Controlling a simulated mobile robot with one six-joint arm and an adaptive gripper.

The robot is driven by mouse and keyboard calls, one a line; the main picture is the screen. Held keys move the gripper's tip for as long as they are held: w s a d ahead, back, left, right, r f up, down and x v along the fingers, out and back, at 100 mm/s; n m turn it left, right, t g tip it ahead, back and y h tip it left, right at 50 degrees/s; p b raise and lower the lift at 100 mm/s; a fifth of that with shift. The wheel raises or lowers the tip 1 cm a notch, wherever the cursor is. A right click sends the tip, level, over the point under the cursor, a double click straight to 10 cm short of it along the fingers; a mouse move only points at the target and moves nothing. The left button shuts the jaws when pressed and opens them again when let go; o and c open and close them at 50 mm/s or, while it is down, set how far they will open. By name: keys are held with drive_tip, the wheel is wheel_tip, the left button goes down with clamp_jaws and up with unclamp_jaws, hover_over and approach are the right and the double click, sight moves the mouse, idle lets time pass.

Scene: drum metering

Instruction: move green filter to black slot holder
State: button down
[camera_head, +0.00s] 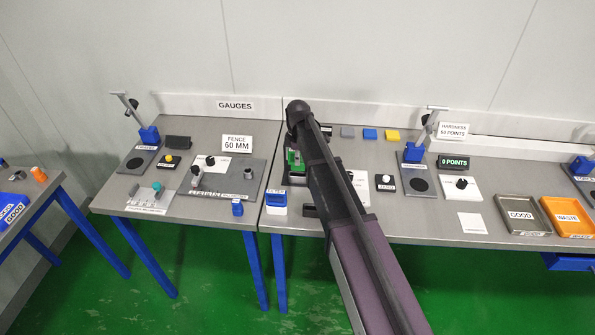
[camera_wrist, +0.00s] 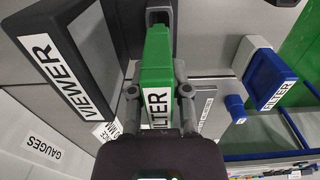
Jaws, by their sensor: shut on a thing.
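The green filter (camera_wrist: 158,60), with a white FILTER label, is between the two fingers of my gripper (camera_wrist: 158,90) in the wrist view. My gripper is shut on it. A black slotted part (camera_wrist: 159,12) shows at the far end of the filter; I cannot tell whether the two touch. In the head view the green filter (camera_head: 294,158) is partly hidden behind my arm, and the gripper's fingers are hard to make out. A low black block (camera_head: 310,211) lies just left of my arm; I cannot tell whether it is the slot holder.
A black VIEWER box (camera_wrist: 70,65) stands close left of the filter in the wrist view. A blue filter (camera_wrist: 268,75) in a white holder (camera_wrist: 246,52) is to the right. In the head view, GOOD (camera_head: 522,215) and WASTE (camera_head: 568,217) trays stand far right.

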drive_tip(key=shift+r+p, duration=2)
drive_tip(key=shift+p, duration=0.05)
drive_tip(key=shift+a, duration=0.15)
idle(0.6)
